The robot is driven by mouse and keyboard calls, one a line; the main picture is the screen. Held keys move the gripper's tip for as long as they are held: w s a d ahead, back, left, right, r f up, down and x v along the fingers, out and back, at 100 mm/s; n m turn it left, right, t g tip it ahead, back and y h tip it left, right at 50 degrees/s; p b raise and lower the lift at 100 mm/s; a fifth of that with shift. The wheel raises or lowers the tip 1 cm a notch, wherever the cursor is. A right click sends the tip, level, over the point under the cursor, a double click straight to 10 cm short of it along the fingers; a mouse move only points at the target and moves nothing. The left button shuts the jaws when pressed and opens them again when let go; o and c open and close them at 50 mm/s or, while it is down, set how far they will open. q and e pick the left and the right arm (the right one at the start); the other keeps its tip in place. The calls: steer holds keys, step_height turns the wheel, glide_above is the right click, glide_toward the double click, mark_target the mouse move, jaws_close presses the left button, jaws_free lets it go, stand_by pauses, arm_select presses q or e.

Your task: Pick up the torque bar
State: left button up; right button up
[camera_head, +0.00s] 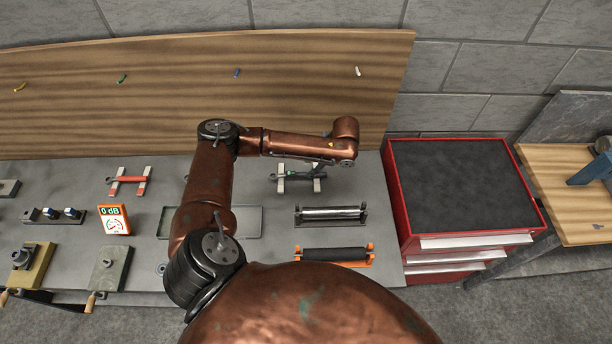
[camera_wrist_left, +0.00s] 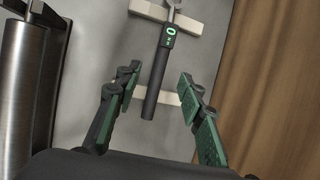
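The torque bar (camera_head: 291,175) has a dark handle and a green-lit display. It lies across two pale rests on the grey bench, partly hidden by my left arm in the head view. In the left wrist view the torque bar (camera_wrist_left: 153,86) points away from me, handle end nearest. My left gripper (camera_wrist_left: 159,79) is open, with one green-padded finger on each side of the handle and visible gaps to both. I cannot tell how far above the handle the fingertips are. In the head view my left gripper (camera_head: 320,173) is small and dark near the handle end. My right gripper is out of view.
A steel roller on a dark stand (camera_head: 330,214) lies close by; it also shows in the left wrist view (camera_wrist_left: 28,85). A black roller on an orange stand (camera_head: 333,255) is nearer. A wooden backboard (camera_head: 200,85) rises behind. A red drawer cabinet (camera_head: 462,190) stands right.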

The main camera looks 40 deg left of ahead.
mark_target(302, 174)
arm_select(q)
steer(key=x, duration=0.7)
steer(key=shift+a+f+p, duration=0.1)
steer(key=shift+a+p, duration=0.1)
steer(key=shift+p, duration=0.15)
steer(key=shift+c, duration=0.6)
jaws_close()
